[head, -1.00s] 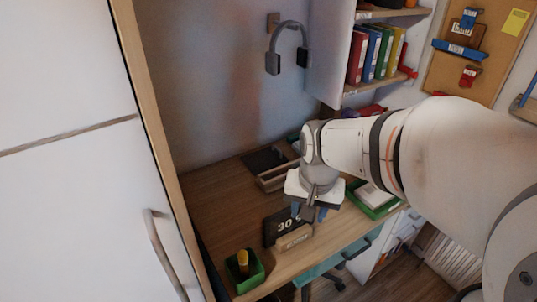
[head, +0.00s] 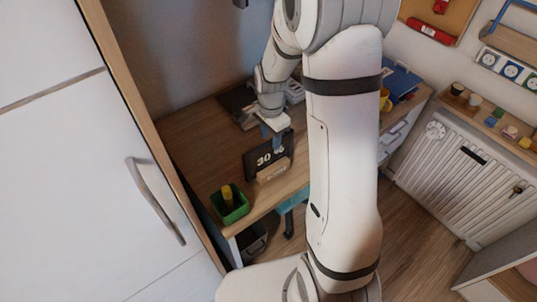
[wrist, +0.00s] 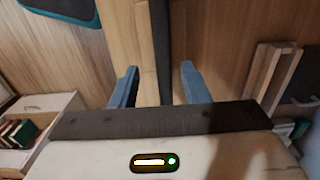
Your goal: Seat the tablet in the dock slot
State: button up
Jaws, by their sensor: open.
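The dark tablet (head: 264,157), with a large white "30 %" on its screen, stands upright on the desk in the head view. The light wooden dock (head: 273,170) is in front of its lower edge. I cannot tell how deep the tablet sits in the slot. My gripper (head: 272,142) is above the tablet's right part, pointing down. In the wrist view its blue fingers (wrist: 158,86) are open, with the tablet's thin dark edge (wrist: 162,45) between them and a gap on each side. The dock (wrist: 128,38) shows left of that edge.
A green holder (head: 230,207) with a yellow item stands at the desk's front left. A wooden rack (wrist: 265,75) lies to the right in the wrist view. A white cabinet door with a handle (head: 155,200) is close on the left. The desk (head: 200,150) is clear left of the tablet.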

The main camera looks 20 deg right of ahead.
aim_at(269, 142)
notch_tip(269, 142, down, 4)
jog(key=shift+w+a+f+p, duration=0.1)
jog(key=shift+a+f+p, duration=0.05)
jog(key=shift+f+p, duration=0.15)
jog(key=shift+r, duration=0.1)
grip_shut()
dwell(0.6)
